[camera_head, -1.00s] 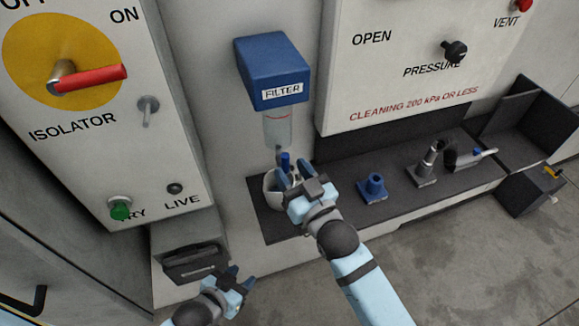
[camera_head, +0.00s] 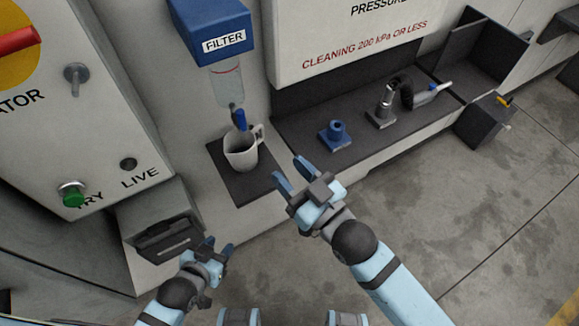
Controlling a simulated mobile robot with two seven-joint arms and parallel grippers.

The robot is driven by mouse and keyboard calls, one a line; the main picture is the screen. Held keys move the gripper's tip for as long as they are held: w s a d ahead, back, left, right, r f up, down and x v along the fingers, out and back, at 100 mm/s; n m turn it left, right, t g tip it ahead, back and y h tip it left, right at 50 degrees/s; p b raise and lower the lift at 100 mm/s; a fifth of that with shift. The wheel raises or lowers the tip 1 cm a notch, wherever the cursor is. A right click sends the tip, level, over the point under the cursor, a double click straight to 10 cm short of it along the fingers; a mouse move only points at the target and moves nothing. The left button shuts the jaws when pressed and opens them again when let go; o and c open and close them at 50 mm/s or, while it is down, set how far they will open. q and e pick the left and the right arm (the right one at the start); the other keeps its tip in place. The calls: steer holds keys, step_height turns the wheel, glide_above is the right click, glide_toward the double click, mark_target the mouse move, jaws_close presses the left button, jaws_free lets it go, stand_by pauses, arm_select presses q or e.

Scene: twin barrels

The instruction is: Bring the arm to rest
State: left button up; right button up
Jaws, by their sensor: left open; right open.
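My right gripper (camera_head: 291,177) is open and empty, in front of the dark shelf's front edge. It is apart from the white mug, lower and to its right. My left gripper (camera_head: 220,250) is open and empty at the lower left, near the dark box on the cabinet. The white mug (camera_head: 241,153) stands upright on the dark shelf (camera_head: 232,183) below the filter's clear bowl (camera_head: 227,85). A blue drain lever (camera_head: 240,119) hangs under the bowl, just above the mug.
The blue filter housing (camera_head: 212,25) is on the wall. A blue fitting (camera_head: 337,134), a grey fitting (camera_head: 381,111) and a black-hosed nozzle (camera_head: 425,95) are on the shelf. A dark box (camera_head: 166,241) is at lower left. The floor (camera_head: 470,210) at right is clear.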

steer(key=s+d+f+m+g+h, duration=0.1)
steer(key=d+f+m+g+h, duration=0.1)
steer(key=d+f+h, duration=0.45)
steer(key=s+d+f+m+g+h, duration=0.1)
steer(key=d+m+g+h, duration=0.15)
steer(key=d, duration=0.65)
steer(key=s+d+f+m+g+h, duration=0.25)
steer(key=s+d+g+h, duration=0.3)
steer(key=s+d, duration=0.7)
steer(key=w+a+f+n+t+y+p, duration=0.1)
steer(key=w+a+f+t+y+p, duration=0.2)
steer(key=w+a+f+t+p, duration=0.3)
steer(key=shift+w+f+t+y, duration=0.2)
steer(key=shift+f+t+y, duration=0.25)
steer(key=shift+f, duration=0.45)
steer(key=shift+a, duration=0.1)
